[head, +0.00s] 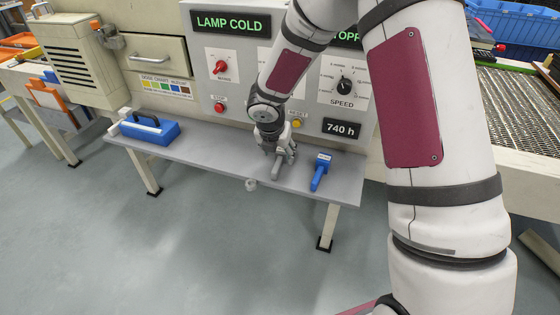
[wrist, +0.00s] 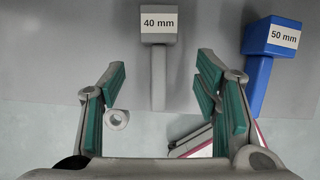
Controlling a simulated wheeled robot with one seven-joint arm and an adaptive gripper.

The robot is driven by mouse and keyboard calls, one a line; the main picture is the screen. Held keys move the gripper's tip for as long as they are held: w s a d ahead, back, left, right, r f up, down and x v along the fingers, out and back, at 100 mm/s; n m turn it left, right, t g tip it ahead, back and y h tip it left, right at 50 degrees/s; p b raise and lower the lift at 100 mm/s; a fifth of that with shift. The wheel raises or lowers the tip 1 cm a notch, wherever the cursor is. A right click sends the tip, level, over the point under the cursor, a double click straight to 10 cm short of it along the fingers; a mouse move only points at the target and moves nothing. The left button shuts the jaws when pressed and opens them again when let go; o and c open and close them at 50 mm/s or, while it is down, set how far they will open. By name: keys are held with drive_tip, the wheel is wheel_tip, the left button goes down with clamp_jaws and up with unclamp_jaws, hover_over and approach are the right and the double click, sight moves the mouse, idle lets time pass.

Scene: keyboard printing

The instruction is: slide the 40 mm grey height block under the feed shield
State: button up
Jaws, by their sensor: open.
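The grey height block (wrist: 160,20), labelled 40 mm, lies on the grey shelf (wrist: 60,60) in the wrist view. Its grey handle (wrist: 158,80) points toward my gripper. My gripper (wrist: 158,85) is open, with its green-padded fingers on either side of the handle and a gap on both sides. In the head view my gripper (head: 275,150) is low over the shelf, and the grey handle (head: 278,168) shows beneath it. The block's head is mostly hidden there. The feed shield cannot be made out in either view.
A blue 50 mm block (head: 322,165) lies just right of the grey one, its handle (wrist: 257,88) near my right finger. A small pale ring (head: 251,184) is at the front edge. The panel (head: 225,95) rises behind.

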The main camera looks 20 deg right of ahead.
sight(279, 159)
drive_tip(key=b+x, duration=0.1)
drive_tip(key=x, duration=0.3)
drive_tip(key=shift+w, duration=0.1)
clamp_jaws()
drive_tip(key=shift+r, duration=0.1)
drive_tip(key=shift+r+p, duration=0.3)
drive_tip(key=shift+r, duration=0.35)
wheel_tip(279, 159, up, 2)
drive_tip(key=shift+r+p, duration=0.1)
drive_tip(key=shift+p, duration=0.3)
drive_tip(key=s+a+r+b, duration=0.1)
drive_tip(key=s+b, duration=0.1)
drive_tip(key=s, duration=1.4)
drive_tip(key=shift+r, duration=0.15)
